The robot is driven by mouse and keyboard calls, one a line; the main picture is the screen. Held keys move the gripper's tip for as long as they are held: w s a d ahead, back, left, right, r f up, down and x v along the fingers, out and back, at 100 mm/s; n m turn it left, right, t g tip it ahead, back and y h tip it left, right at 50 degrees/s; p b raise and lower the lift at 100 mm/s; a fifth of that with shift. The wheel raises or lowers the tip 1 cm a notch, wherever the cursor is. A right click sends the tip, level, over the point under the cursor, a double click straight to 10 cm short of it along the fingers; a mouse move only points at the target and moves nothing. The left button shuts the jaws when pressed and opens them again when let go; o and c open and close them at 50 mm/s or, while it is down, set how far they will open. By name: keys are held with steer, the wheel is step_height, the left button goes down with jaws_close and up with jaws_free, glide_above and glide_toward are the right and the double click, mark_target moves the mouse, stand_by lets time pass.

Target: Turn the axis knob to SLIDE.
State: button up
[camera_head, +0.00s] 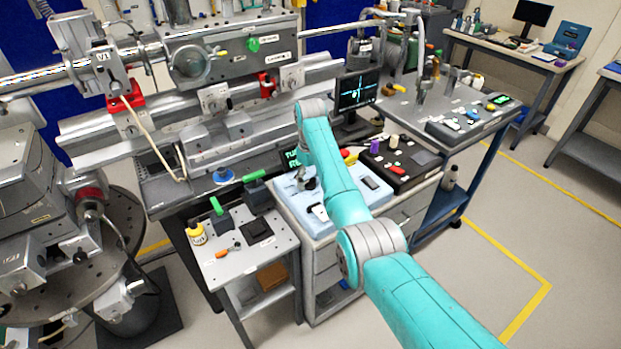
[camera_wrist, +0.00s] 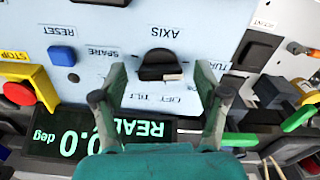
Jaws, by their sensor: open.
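The axis knob (camera_wrist: 158,64) is black, on a light blue panel (camera_wrist: 215,25) marked AXIS in the upside-down wrist view. A pale mark shows on its lower right edge. Labels reading LIFT and TILT are printed below it; I cannot make out a SLIDE label. My gripper (camera_wrist: 161,76) is open, one finger on each side of the knob, with visible gaps; I cannot tell the exact height. In the head view, my gripper (camera_head: 304,180) is over the panel (camera_head: 286,200), and the knob cannot be made out there.
A dark display (camera_wrist: 75,142) with green text reading 0.0 deg is beside the panel. In the head view, a monitor (camera_head: 357,90) stands behind my arm.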

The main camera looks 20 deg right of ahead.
steer(key=c, duration=1.2)
steer(key=shift+o, duration=0.2)
steer(key=shift+m, duration=0.4)
steer(key=m, duration=0.3)
steer(key=shift+a+m, duration=0.1)
steer(key=shift+m, duration=1.9)
